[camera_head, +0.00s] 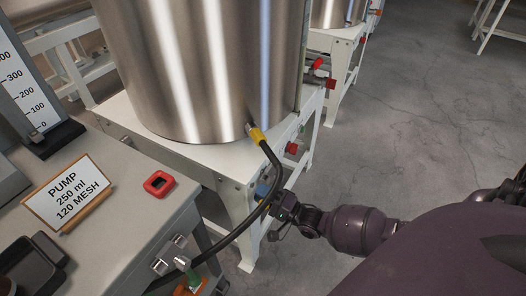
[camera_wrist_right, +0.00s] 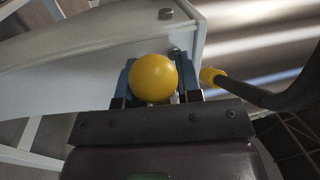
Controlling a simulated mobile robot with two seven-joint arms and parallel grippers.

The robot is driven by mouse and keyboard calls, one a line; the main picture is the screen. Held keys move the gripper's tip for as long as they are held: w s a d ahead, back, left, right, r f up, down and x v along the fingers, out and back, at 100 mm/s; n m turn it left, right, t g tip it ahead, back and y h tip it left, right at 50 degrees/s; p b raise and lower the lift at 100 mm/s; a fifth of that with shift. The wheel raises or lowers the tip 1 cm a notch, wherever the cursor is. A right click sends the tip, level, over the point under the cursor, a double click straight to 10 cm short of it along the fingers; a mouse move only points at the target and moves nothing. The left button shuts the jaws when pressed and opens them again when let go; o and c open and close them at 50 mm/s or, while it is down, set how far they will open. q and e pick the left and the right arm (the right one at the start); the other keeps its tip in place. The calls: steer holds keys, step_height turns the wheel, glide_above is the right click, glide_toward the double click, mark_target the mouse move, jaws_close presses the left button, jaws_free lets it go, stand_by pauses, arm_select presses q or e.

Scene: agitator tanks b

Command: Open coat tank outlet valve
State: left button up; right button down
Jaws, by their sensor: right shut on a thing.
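A large steel tank (camera_head: 195,65) stands on a white frame table (camera_head: 165,148). A yellow fitting (camera_head: 257,136) at its lower right joins a black hose, and it also shows in the right wrist view (camera_wrist_right: 211,77). My right gripper (camera_head: 265,190) is at the table's side, partly behind the hose. In the right wrist view its blue fingers (camera_wrist_right: 155,85) are shut on a round yellow knob (camera_wrist_right: 153,78) by the white frame. What the knob is fixed to is hidden behind it. My left gripper is out of view.
The black hose (camera_head: 270,165) curves down close to my right gripper. Red handles (camera_head: 318,64) show behind the table.

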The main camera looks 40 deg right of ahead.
steer(key=c, duration=0.8)
jaws_free()
steer(key=v, duration=1.1)
steer(key=shift+w, duration=0.1)
